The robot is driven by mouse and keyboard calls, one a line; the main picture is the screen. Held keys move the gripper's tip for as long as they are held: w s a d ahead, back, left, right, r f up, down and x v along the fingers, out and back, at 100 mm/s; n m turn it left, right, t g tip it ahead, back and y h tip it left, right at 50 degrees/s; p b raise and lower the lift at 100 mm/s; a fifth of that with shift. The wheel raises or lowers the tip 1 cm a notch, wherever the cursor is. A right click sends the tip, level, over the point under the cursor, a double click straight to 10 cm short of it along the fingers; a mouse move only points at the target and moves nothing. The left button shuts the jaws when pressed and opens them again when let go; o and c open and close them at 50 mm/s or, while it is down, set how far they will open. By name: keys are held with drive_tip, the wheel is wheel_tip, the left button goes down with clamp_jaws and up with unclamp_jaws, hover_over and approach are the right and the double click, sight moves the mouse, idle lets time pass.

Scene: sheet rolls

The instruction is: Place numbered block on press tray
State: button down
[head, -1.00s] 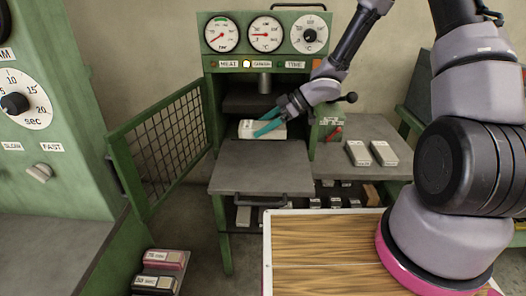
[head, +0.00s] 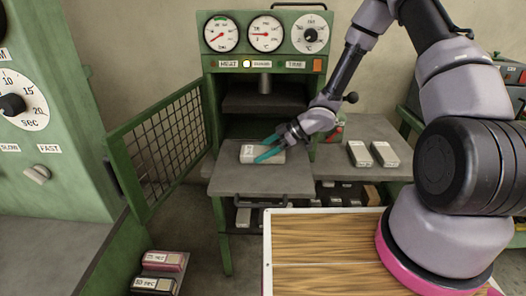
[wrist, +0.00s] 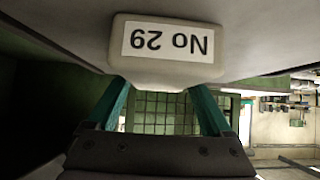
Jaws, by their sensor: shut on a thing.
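The numbered block (head: 250,153) is pale grey with a white label. In the wrist view the block (wrist: 165,68) shows its label "No 29" upside down. My gripper (head: 270,152) is shut on the block, with its teal fingers on either side of it. The press tray (head: 260,182) is the flat grey plate in front of the green press. The block is over the tray's back part; I cannot tell whether it touches the plate.
The press (head: 263,64) has three dials, and its mesh gate (head: 172,140) stands open at the left. Two pale blocks (head: 370,154) lie on the grey side table. A pink-topped block (head: 163,261) sits low at left. The front of the tray is clear.

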drive_tip(key=shift+f, duration=0.1)
unclamp_jaws()
drive_tip(key=shift+d+r, duration=0.2)
drive_tip(key=shift+r, duration=0.05)
drive_tip(key=v, duration=1.1)
drive_tip(key=shift+d+r, duration=0.2)
